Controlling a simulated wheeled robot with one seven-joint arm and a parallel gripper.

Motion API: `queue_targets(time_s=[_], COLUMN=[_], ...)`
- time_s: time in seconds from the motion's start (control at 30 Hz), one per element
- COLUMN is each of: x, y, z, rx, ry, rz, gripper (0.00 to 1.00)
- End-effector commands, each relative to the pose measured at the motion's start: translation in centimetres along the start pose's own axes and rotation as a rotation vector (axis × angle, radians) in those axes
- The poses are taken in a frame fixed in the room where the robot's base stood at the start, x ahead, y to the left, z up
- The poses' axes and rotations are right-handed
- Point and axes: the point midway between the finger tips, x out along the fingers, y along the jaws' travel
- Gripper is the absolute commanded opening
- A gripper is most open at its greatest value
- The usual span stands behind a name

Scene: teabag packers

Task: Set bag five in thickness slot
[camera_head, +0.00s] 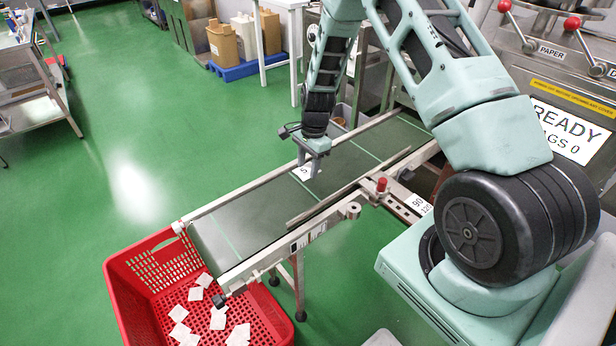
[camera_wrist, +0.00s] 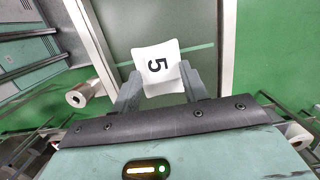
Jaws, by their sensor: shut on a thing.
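Bag five, a small white teabag marked with a black 5 (camera_head: 304,173), is held between the fingers of my gripper (camera_head: 311,158). In the wrist view the bag (camera_wrist: 158,60) sits upright between the two grey fingers of my gripper (camera_wrist: 158,88), with the 5 turned sideways. The gripper is over the grey-green conveyor belt (camera_head: 250,205), near its far rail; I cannot tell how high above the belt the bag is. I cannot make out which opening is the thickness slot.
A red crate (camera_head: 125,290) with several white bags stands below the belt's left end. A steel machine with a READY screen (camera_head: 565,128) is at right.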

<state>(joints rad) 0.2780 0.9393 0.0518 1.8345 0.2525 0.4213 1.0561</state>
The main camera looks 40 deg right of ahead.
Motion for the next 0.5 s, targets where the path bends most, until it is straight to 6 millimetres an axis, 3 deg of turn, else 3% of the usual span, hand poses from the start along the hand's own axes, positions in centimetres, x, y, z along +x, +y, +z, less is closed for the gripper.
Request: queue_targets(time_s=[0.2, 0.5], x=[-3.0, -3.4], y=[0.0, 0.5], z=[0.5, 1.2], rx=[0.000, -0.076], ry=[0.001, 0.006], rz=[-0.001, 0.014], gripper=[0.20, 0.20])
